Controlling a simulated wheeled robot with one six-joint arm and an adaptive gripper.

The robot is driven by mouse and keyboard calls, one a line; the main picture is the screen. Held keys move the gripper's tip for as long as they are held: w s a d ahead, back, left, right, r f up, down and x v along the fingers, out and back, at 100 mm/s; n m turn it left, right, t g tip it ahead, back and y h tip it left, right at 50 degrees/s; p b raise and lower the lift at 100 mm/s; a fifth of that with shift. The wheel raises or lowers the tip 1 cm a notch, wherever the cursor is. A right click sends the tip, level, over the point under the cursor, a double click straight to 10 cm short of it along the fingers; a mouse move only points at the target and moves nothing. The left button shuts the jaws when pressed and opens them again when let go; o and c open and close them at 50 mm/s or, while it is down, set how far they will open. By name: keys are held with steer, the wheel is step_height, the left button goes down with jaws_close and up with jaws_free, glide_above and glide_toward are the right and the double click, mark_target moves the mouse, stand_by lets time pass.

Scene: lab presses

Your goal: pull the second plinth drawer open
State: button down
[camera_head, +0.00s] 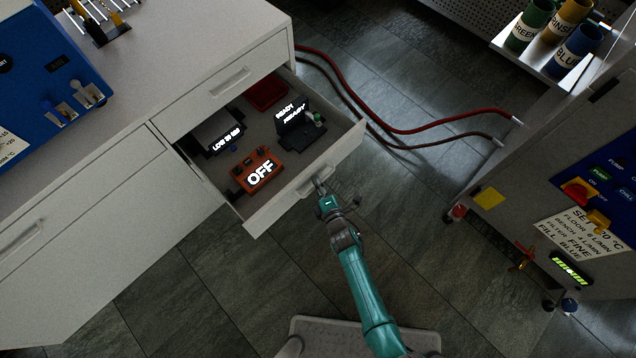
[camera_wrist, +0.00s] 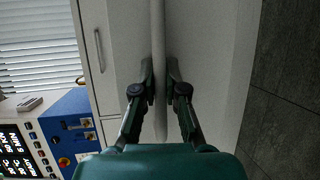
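The plinth drawer (camera_head: 262,219) below the top drawer front stands pulled out of the white cabinet, and its inside shows. In it lie an orange box marked OFF, a dark device marked READY, a grey device and a red tray. My gripper (camera_head: 319,184) is at the handle (camera_head: 316,178) on this drawer's front. In the wrist view, my gripper (camera_wrist: 161,76) has one finger on each side of the pale handle bar (camera_wrist: 159,30). The fingertips lie close against the bar and appear shut on it. The fingertips are small and partly hidden in the head view.
The top drawer (camera_head: 225,85) above is closed. A wide closed cabinet front (camera_head: 90,225) is at left. A blue machine (camera_head: 50,80) stands on the counter. Red hoses (camera_head: 400,130) run across the tiled floor to a machine at right. Floor in front of the drawer is clear.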

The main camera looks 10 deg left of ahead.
steer(key=c, duration=1.5)
jaws_free()
steer(key=shift+s, duration=0.1)
steer(key=v, duration=1.1)
steer(key=shift+s+d, duration=0.3)
steer(key=s+d+r+m+t+h, duration=0.1)
steer(key=s+d+r+m+h, duration=0.1)
steer(key=s+d+r+m, duration=0.6)
steer(key=s+d+r+m+h, duration=0.2)
steer(key=s+d+r+m, duration=0.25)
steer(key=s, duration=0.65)
steer(key=s+d+r+m+h, duration=0.1)
steer(key=s+d+r+m, duration=0.2)
steer(key=r, duration=0.6)
steer(key=s+d+r+m+h, duration=0.2)
steer(key=s+r+m, duration=0.5)
steer(key=r+m, duration=0.2)
steer(key=shift+d+r+h, duration=0.25)
steer(key=shift+d+h, duration=0.05)
steer(key=shift+d, duration=0.1)
